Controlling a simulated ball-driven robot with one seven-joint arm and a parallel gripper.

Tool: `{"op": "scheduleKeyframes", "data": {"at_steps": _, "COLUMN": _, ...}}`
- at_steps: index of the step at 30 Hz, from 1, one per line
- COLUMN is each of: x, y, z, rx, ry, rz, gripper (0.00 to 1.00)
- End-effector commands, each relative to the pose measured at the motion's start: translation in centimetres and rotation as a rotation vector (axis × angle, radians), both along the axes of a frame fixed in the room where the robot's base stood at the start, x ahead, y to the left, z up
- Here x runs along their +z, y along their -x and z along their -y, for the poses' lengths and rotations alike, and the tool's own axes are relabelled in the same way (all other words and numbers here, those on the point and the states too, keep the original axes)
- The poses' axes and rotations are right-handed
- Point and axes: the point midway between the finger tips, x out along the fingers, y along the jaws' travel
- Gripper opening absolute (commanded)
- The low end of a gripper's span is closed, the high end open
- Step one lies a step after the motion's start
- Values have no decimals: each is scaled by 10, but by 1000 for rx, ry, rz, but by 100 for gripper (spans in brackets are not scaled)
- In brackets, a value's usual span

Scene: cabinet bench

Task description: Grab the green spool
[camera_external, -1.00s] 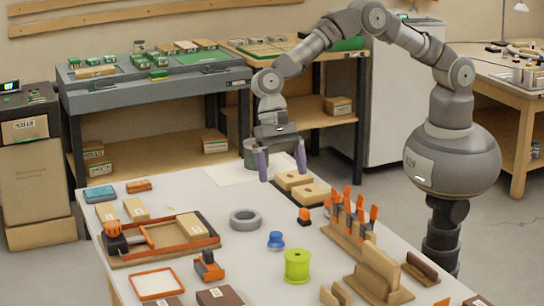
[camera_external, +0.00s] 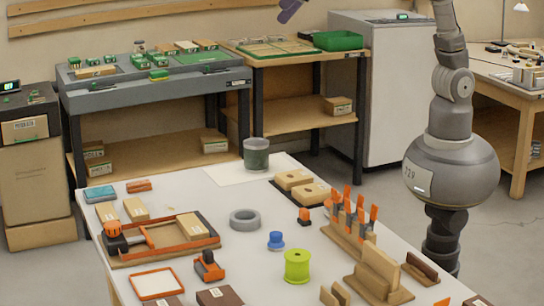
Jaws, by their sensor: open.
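The green spool (camera_external: 297,266) stands upright on the white table, near the front middle. It is bright yellow-green with a hole in its top. My gripper is mostly out of the picture; only a purple fingertip (camera_external: 290,9) shows at the top edge, high above and far from the spool. The gripper is open, and nothing shows held at the visible part.
A blue knob-like piece (camera_external: 276,240) stands just behind the spool, and a grey ring (camera_external: 245,219) lies behind left. A wooden rack with orange-handled tools (camera_external: 352,225) is at the right. Bare tabletop surrounds the spool.

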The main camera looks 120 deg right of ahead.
Motion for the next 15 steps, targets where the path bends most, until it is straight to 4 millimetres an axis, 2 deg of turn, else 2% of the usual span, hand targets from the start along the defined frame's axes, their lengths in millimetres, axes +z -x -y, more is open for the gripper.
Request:
{"op": "scheduleKeyframes", "data": {"at_steps": 1, "x": 22, "y": 27, "z": 2, "rx": 52, "ry": 94, "rz": 113, "gripper": 100}}
{"op": "scheduleKeyframes", "data": {"at_steps": 3, "x": 62, "y": 64, "z": 6, "rx": 120, "ry": 240, "rz": 255, "gripper": 100}}
{"op": "scheduleKeyframes", "data": {"at_steps": 7, "x": 111, "y": 125, "z": 13, "rx": 189, "ry": 461, "rz": 441, "gripper": 100}}
{"op": "scheduleKeyframes", "data": {"at_steps": 9, "x": 126, "y": 148, "z": 15, "rx": 206, "ry": 538, "rz": 500, "gripper": 100}}
{"op": "scheduleKeyframes", "data": {"at_steps": 10, "x": 131, "y": 155, "z": 16, "rx": 211, "ry": 563, "rz": 518, "gripper": 95}}
{"op": "scheduleKeyframes", "data": {"at_steps": 12, "x": 139, "y": 165, "z": 17, "rx": 217, "ry": 600, "rz": 544, "gripper": 95}}
{"op": "scheduleKeyframes", "data": {"at_steps": 15, "x": 143, "y": 169, "z": 17, "rx": 221, "ry": 618, "rz": 555, "gripper": 95}}
